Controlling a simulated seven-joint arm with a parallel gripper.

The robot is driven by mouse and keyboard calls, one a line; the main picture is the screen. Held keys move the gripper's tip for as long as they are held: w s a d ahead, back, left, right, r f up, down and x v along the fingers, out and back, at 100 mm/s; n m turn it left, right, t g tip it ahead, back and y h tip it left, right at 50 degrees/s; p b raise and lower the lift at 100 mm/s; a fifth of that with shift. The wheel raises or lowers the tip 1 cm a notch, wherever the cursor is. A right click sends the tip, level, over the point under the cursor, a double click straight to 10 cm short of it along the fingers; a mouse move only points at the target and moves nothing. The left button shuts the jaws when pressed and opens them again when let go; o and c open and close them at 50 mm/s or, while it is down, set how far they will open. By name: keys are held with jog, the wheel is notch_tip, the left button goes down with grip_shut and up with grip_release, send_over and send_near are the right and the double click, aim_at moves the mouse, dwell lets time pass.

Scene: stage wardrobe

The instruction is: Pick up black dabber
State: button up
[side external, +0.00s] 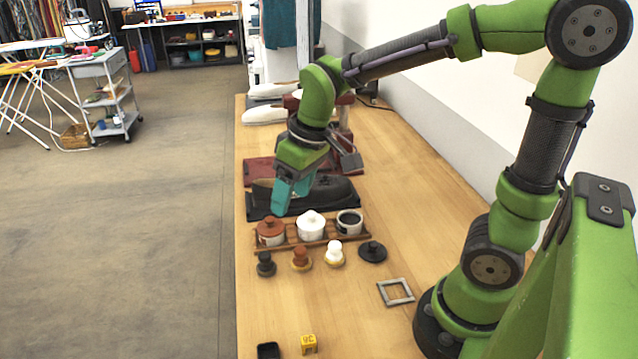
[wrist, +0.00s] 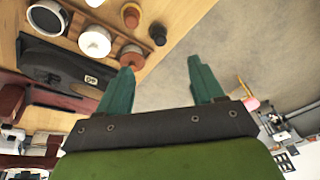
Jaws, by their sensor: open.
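The black dabber (side external: 266,264) stands on the table near its left edge, at the left end of a row with a brown dabber (side external: 301,258) and a white dabber (side external: 334,254). The black dabber (wrist: 158,35) also shows in the wrist view, beyond my fingertips. My gripper (side external: 283,205) has teal fingers and is raised above the table, behind the pots and away from the dabber. In the wrist view my gripper (wrist: 161,66) is open, with nothing between its fingers.
A wooden rack (side external: 290,243) holds a brown-lidded pot (side external: 271,232), a white pot (side external: 311,226) and an open pot (side external: 349,224). A black lid (side external: 372,252) lies right of the dabbers. Behind is a black shoe (side external: 330,190).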

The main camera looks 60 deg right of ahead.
jog(key=w+f+n+g, duration=0.1)
jog(key=w+f+n, duration=0.1)
jog(key=w+n, duration=0.3)
jog(key=n, duration=0.1)
send_over(265, 254)
jog(key=shift+h, duration=0.3)
jog(key=f, duration=1)
jog(key=shift+s+d+f, duration=0.15)
jog(key=shift+s+d, duration=0.15)
jog(key=shift+d, duration=0.1)
jog(key=shift+w+a+f, duration=0.1)
jog(key=shift+a+f, duration=0.05)
jog(key=shift+f, duration=0.85)
jog(key=shift+w+a+f, duration=0.15)
jog(key=shift+f, duration=0.85)
jog(key=shift+w+a+f, duration=0.1)
jog(key=shift+a+f, duration=0.05)
jog(key=shift+f, duration=0.85)
jog(key=c, duration=1.2)
